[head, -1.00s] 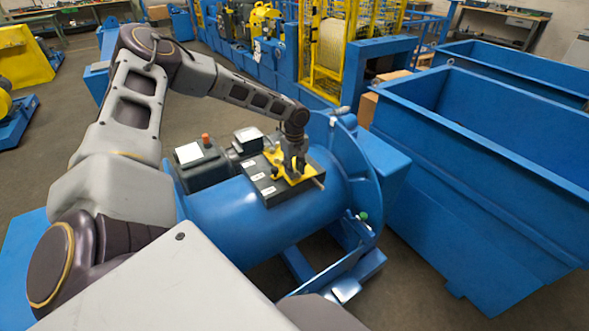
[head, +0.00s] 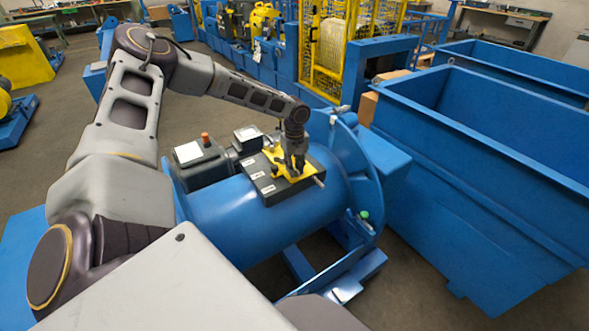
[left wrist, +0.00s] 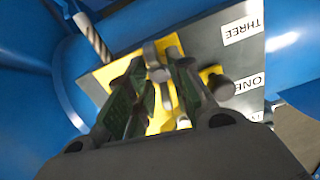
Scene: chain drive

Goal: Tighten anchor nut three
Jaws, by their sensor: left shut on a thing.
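My left gripper (head: 293,168) points down over a yellow plate (head: 303,176) on a dark box, which sits on a blue cylindrical body (head: 215,222). In the left wrist view, the fingers (left wrist: 160,78) are shut on a grey metal piece (left wrist: 164,46) above the yellow plate (left wrist: 213,74). The fingers hide much of this piece, and I cannot tell whether it is a tool or a nut. A label reading THREE (left wrist: 243,32) and one reading ONE (left wrist: 240,86) show on the dark box. A grey round stud (left wrist: 222,90) stands beside the fingers. My right gripper is not in view.
A spiral-marked rod (left wrist: 93,38) sticks out beside the dark box. Dark units (head: 203,168) stand left of it, with a blue round flange (head: 358,165) to the right. A large blue bin (head: 480,170) stands farther right.

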